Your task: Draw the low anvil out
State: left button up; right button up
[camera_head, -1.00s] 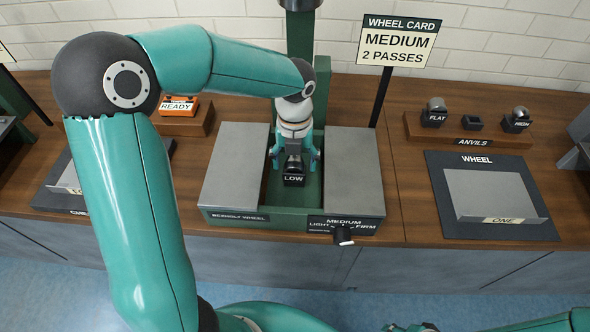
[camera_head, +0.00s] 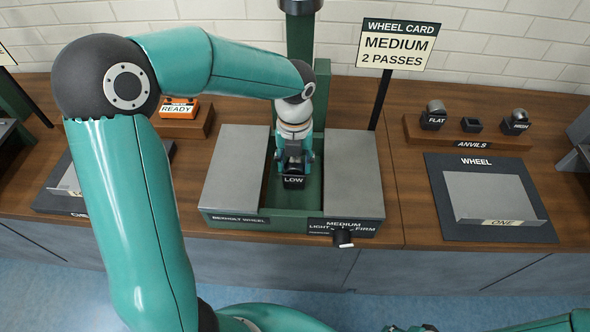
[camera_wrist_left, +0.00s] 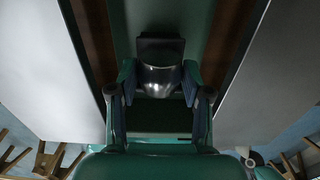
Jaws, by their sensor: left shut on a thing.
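The low anvil (camera_head: 293,182), a dark block labelled LOW, sits in the green channel of the wheel machine between its two grey plates. My left gripper (camera_head: 293,162) is shut on it from above and behind. In the left wrist view the anvil (camera_wrist_left: 160,78) shows as a dark rounded piece with a squared block, between the two fingers. Whether the anvil still touches its seat cannot be told.
The anvil rack (camera_head: 468,141) at the right holds FLAT and HIGH anvils with an empty socket between them. A WHEEL mat (camera_head: 440,190) bears a grey sheet piece (camera_head: 492,193). A wheel card (camera_head: 398,46) reads MEDIUM, 2 PASSES. A knob (camera_head: 343,238) is on the machine's front.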

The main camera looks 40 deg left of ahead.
pick_arm(q)
jog(key=shift+r+p, duration=0.5)
jog(key=shift+r, duration=0.05)
jog(key=shift+r+p, duration=1.45)
jog(key=shift+r, duration=0.05)
jog(key=shift+r, duration=0.1)
dwell(1.0)
